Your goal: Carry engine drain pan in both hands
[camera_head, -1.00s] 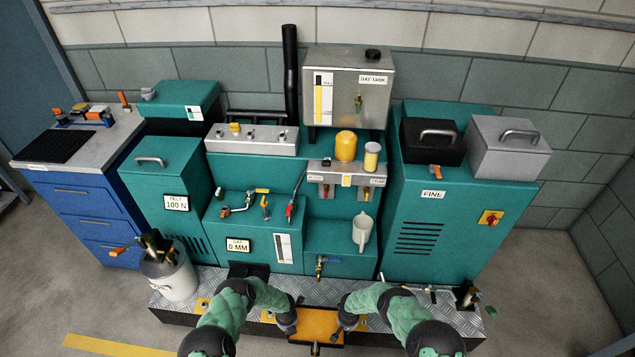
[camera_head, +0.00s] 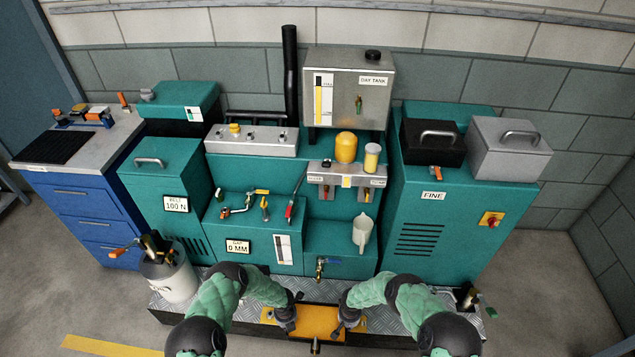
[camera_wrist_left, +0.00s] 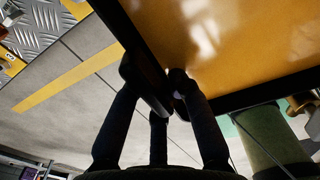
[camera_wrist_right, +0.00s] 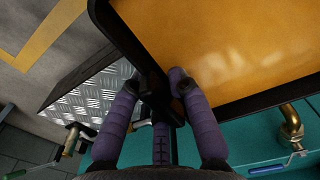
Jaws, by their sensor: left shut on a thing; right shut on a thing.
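The engine drain pan (camera_head: 314,321) has a yellow-orange inside and a dark rim. It is at the bottom centre of the head view, over the front of the checker-plate step. My left gripper (camera_head: 287,322) is shut on its left side. In the left wrist view the fingers (camera_wrist_left: 160,85) pinch the dark rim of the pan (camera_wrist_left: 245,40). My right gripper (camera_head: 342,325) is shut on its right side. In the right wrist view the fingers (camera_wrist_right: 163,90) grip the rim near a corner of the pan (camera_wrist_right: 220,45). The pan's underside is hidden.
The green engine block (camera_head: 345,262) stands behind the pan, with a brass drain tap (camera_head: 320,268) just above it. The checker-plate step (camera_head: 250,312) runs to both sides. A white canister (camera_head: 172,276) stands at its left end. Grey floor (camera_head: 550,300) is clear at right.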

